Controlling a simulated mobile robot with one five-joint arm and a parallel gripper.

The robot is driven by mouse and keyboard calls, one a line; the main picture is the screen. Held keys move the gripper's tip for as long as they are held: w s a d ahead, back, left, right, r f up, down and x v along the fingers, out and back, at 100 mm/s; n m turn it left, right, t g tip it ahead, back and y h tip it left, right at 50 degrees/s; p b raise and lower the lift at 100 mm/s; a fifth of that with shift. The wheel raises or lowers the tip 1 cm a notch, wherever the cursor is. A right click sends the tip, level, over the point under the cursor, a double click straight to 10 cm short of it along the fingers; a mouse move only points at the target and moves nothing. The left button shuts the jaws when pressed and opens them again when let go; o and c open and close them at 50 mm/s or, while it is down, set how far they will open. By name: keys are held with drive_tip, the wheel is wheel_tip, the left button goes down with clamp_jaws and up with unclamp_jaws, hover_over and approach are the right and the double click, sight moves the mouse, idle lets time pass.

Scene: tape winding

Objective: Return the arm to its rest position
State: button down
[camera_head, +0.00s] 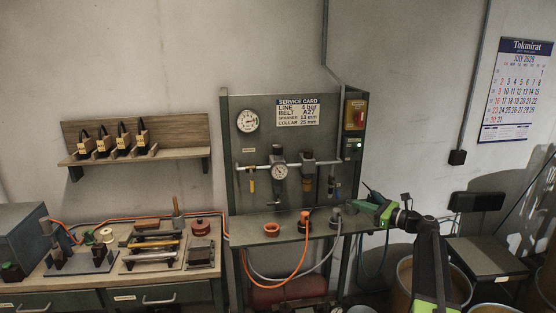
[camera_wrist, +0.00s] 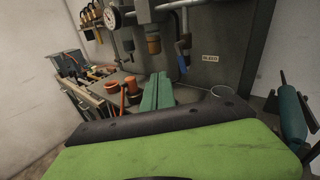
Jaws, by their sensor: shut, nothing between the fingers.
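My arm (camera_head: 428,255), black and green, rises at the right of the head view. It bends left at the top, so that my gripper (camera_head: 362,205) points left over the right end of the panel's shelf. In the wrist view, the green fingers of my gripper (camera_wrist: 156,92) lie side by side, shut, with nothing visible between them. The fingertips are small in the head view, and I cannot tell their exact gap from the shelf.
The grey service panel (camera_head: 240,160) carries a gauge (camera_head: 248,121), a regulator and valves. Its shelf holds orange and grey cups and hoses. A tool bench (camera_head: 120,275) stands left. A dark chair (camera_head: 484,258) and bins stand right, near my arm. Open air lies before the panel.

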drive_tip(key=s+a+f+n+g, duration=0.2)
drive_tip(key=a+f+g, duration=0.1)
drive_tip(key=a, duration=0.8)
drive_tip(key=s+a+f+n+g, duration=0.2)
drive_tip(key=a+f+n, duration=0.1)
drive_tip(key=a, duration=0.9)
drive_tip(key=s+a+f+n+g+h, duration=0.2)
drive_tip(key=s+a+f+n+g, duration=0.25)
drive_tip(key=s+a+f, duration=0.35)
drive_tip(key=s+f+n+g+h, duration=0.1)
drive_tip(key=s+f+n+h, duration=0.2)
drive_tip(key=s+n, duration=0.25)
drive_tip(key=s+f+n+g+h, duration=0.1)
drive_tip(key=s+f+n+h, duration=0.25)
drive_tip(key=s, duration=0.35)
drive_tip(key=s+d+f+n+h, duration=0.1)
drive_tip(key=s+d+n, duration=0.1)
drive_tip(key=d+n, duration=0.2)
drive_tip(key=s+d+n+g+h, duration=0.1)
drive_tip(key=s+d+n+h, duration=0.1)
drive_tip(key=d+n, duration=0.2)
drive_tip(key=shift+s+d+f, duration=0.4)
drive_tip(key=shift+d, duration=0.6)
